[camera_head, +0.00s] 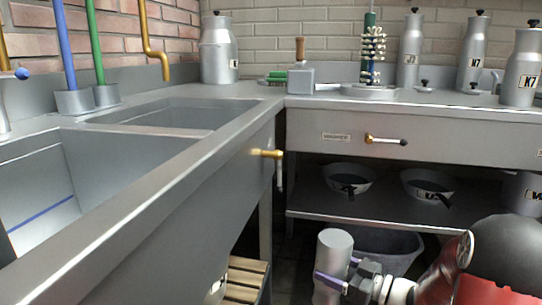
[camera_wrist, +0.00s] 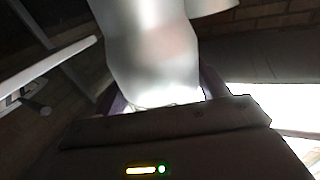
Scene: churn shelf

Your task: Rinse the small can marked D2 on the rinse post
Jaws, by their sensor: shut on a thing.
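My gripper (camera_head: 332,284) is at the lower middle of the head view, low in front of the counters, its purple fingers shut around a small silver can (camera_head: 334,246). The can is about upright there, its smooth grey end up; no mark shows on it. In the wrist view the same can (camera_wrist: 150,45) fills the upper middle between the fingers, pale and blurred. I cannot tell for sure which thing is the rinse post. A brass spout (camera_head: 154,45) stands at the back of the sink (camera_head: 40,190).
A post with white pegs (camera_head: 372,48) stands there too. A brass tap (camera_head: 266,153) sticks out from the sink front. Bowls (camera_head: 347,181) sit on the lower shelf. A wooden slatted crate (camera_head: 246,275) is below the sink.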

